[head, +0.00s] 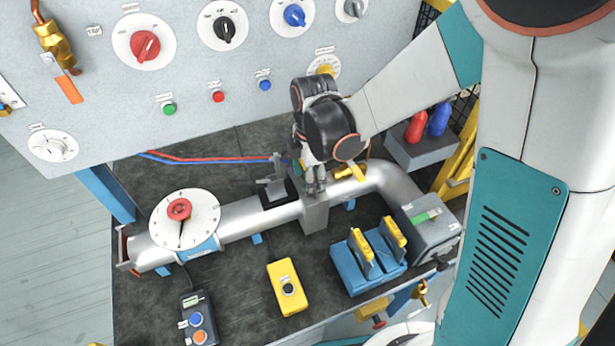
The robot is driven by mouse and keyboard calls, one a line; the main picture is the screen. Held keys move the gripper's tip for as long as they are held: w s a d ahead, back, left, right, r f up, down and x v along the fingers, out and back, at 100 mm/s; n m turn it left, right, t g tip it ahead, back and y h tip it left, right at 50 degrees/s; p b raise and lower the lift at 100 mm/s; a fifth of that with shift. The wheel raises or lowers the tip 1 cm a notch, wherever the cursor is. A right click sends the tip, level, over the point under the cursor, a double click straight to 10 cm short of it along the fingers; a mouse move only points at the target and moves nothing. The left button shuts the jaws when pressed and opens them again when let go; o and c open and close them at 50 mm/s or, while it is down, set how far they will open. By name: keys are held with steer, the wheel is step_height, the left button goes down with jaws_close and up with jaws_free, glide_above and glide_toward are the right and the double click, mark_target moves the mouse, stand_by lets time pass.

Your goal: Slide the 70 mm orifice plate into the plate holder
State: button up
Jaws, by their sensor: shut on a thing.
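My gripper (316,188) points down at the grey plate holder (315,214), the block set in the silver pipe. Its fingers are closed together right at the top of the holder. What they grip is mostly hidden by the fingers and the wrist, so I cannot tell its size or how deep it sits in the holder. Two plates with yellow handles, a left one (361,252) and a right one (394,236), stand in the blue rack (352,283) in front of the pipe. Their size marks are too small to read.
The silver pipe (245,217) crosses the dark bench, with a round dial (184,222) at its left and a grey box (432,228) at its right. A yellow button box (287,288) and a dark control pendant (198,318) lie in front. A knob panel stands behind.

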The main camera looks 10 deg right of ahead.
steer(key=shift+f+b, duration=0.3)
steer(key=shift+f, duration=0.05)
steer(key=shift+r, duration=0.4)
stand_by(1.2)
steer(key=shift+f, duration=0.35)
steer(key=shift+r, duration=0.35)
stand_by(0.5)
stand_by(0.7)
steer(key=shift+f+b, duration=0.35)
steer(key=shift+b, duration=0.1)
steer(key=shift+r, duration=0.35)
stand_by(0.4)
